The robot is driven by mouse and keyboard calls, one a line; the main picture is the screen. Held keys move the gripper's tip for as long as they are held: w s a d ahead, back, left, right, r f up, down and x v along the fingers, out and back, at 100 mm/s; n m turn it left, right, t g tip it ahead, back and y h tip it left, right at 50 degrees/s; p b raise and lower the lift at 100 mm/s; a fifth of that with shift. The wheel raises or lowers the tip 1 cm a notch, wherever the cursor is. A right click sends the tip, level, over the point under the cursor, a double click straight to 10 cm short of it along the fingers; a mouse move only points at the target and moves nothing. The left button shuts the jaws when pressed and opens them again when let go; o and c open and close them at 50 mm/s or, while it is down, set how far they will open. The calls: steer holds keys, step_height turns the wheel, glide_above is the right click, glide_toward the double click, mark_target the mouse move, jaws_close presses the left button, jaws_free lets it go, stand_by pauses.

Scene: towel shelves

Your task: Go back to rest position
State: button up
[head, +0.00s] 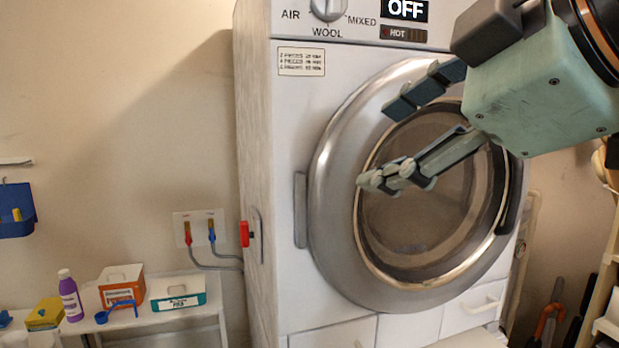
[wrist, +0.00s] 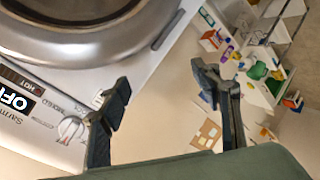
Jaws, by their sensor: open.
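My gripper (head: 378,143) is open and empty, held in the air in front of the washing machine's round door in the head view. Its two fingers are spread apart, and they also show in the wrist view (wrist: 160,88). The white washing machine (head: 283,180) stands upright, and its round glass door (head: 330,210) looks closed. Its display reads OFF. I cannot tell whether the fingers touch the door, but nothing is between them.
A low white shelf (head: 185,318) at the left holds a purple bottle (head: 70,297), an orange box (head: 122,284), a white and teal box (head: 178,291) and a blue scoop (head: 115,311). A red handle (head: 245,233) sticks out from the machine's side.

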steer(key=s+d+f+m+g+h, duration=0.1)
steer(key=f+m, duration=0.7)
steer(key=f, duration=1)
steer(key=s+d+f+m+g+h, duration=0.1)
steer(key=d+f+m+g+h, duration=0.3)
steer(key=f, duration=1.3)
steer(key=m+g, duration=0.1)
steer(key=m, duration=0.3)
steer(key=shift+f, duration=0.4)
steer(key=shift+s+d, duration=0.1)
